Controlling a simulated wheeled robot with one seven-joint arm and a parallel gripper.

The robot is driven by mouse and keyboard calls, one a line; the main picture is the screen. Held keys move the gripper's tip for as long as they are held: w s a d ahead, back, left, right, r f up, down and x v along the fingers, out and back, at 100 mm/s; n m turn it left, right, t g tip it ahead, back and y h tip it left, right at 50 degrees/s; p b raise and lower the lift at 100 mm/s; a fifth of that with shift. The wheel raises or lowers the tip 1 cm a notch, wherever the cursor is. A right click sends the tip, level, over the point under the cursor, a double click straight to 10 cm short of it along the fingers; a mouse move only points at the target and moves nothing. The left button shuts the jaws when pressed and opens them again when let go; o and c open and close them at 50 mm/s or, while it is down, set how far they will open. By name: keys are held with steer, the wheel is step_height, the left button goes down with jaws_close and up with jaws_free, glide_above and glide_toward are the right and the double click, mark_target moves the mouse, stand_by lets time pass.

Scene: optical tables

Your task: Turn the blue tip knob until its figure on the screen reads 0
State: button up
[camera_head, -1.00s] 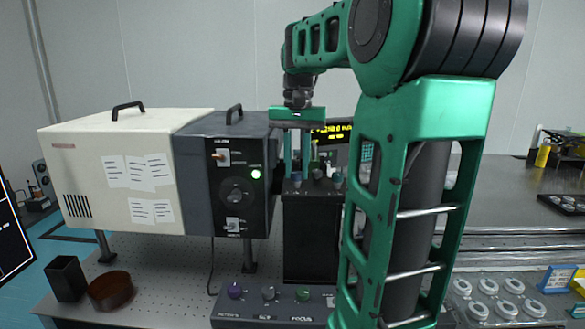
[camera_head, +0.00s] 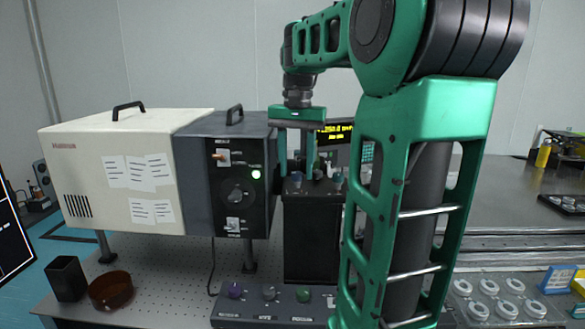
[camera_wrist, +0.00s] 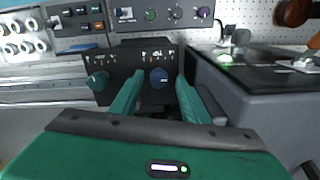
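The blue tip knob (camera_wrist: 158,76) sits on the black control box (camera_head: 310,240). In the wrist view it appears between my two open fingers, and I cannot see contact on either side. In the head view my gripper (camera_head: 296,165) points down over the left part of the box top, its fingers spread with a gap between them.
A grey and cream housing (camera_head: 130,165) stands close on the left of the box. A front panel (camera_head: 262,307) has several knobs. A black cup (camera_head: 67,278) and a brown dish (camera_head: 110,290) are at the left. Trays of round parts (camera_head: 497,300) lie at the right.

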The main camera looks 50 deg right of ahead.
mark_target(297, 173)
step_height(297, 173, up, 6)
steer(key=shift+f, duration=0.15)
steer(key=shift+w+r, duration=0.15)
steer(key=shift+r, duration=2.4)
steer(key=shift+f, duration=0.1)
steer(key=s+a+f+n, duration=0.2)
steer(key=s+f, duration=0.4)
steer(key=f, duration=0.3)
steer(key=s+a+f+n, duration=0.1)
steer(key=s+a+f, duration=0.4)
steer(key=f, duration=0.5)
steer(key=s+a+f+n, duration=0.2)
steer(key=s+a+f, duration=0.2)
steer(key=s+f, duration=0.3)
step_height(297, 173, down, 3)
steer(key=shift+f+n, duration=0.15)
steer(key=shift+n, duration=0.15)
steer(key=shift+s, duration=0.1)
